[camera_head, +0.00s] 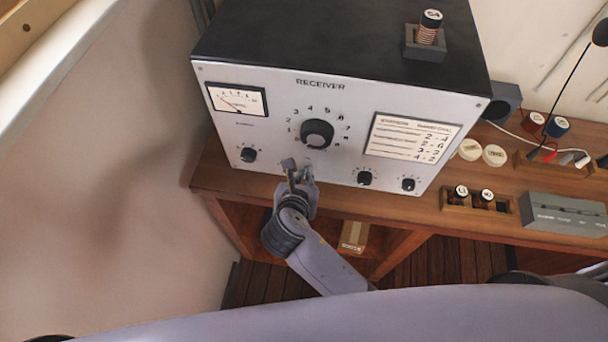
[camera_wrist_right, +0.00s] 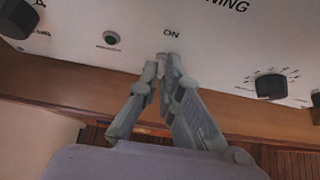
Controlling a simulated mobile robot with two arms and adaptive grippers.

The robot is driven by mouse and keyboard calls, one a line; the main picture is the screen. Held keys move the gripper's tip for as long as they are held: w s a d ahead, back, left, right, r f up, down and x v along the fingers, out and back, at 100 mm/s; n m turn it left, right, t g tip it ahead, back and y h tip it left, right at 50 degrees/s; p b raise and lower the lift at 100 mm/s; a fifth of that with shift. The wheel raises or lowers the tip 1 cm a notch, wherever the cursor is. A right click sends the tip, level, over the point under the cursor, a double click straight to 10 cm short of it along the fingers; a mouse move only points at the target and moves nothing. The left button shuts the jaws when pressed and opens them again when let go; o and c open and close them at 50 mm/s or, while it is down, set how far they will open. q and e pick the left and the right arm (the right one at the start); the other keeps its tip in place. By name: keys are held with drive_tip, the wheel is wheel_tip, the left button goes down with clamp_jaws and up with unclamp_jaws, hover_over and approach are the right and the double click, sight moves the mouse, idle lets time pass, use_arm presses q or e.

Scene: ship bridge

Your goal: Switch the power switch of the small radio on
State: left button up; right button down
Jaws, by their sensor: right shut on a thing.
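The small radio (camera_head: 262,118) is a receiver with a pale front panel and a black top, standing on a wooden bench. My right gripper (camera_head: 298,172) is at the lower middle of its panel, below the large central knob (camera_head: 317,133). In the right wrist view my right gripper (camera_wrist_right: 165,68) has its fingertips close together just below the ON label (camera_wrist_right: 170,33). It is shut on the power switch there, which the fingertips mostly hide; I cannot tell the switch's position. A dark green lamp (camera_wrist_right: 112,38) sits left of the label. My left gripper is not in view.
Small knobs (camera_head: 365,178) sit along the panel's lower edge. A coil on a block (camera_head: 424,42) stands on the radio. To the right, the bench (camera_head: 445,222) holds a grey box (camera_head: 562,214), a rack of small cylinders (camera_head: 476,201) and wires. Open shelf space lies below.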

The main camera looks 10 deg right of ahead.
drive_tip(key=c, duration=1.8)
unclamp_jaws()
drive_tip(key=shift+d, duration=0.1)
drive_tip(key=shift+o, duration=0.2)
drive_tip(key=v, duration=1.2)
drive_tip(key=shift+f, duration=0.2)
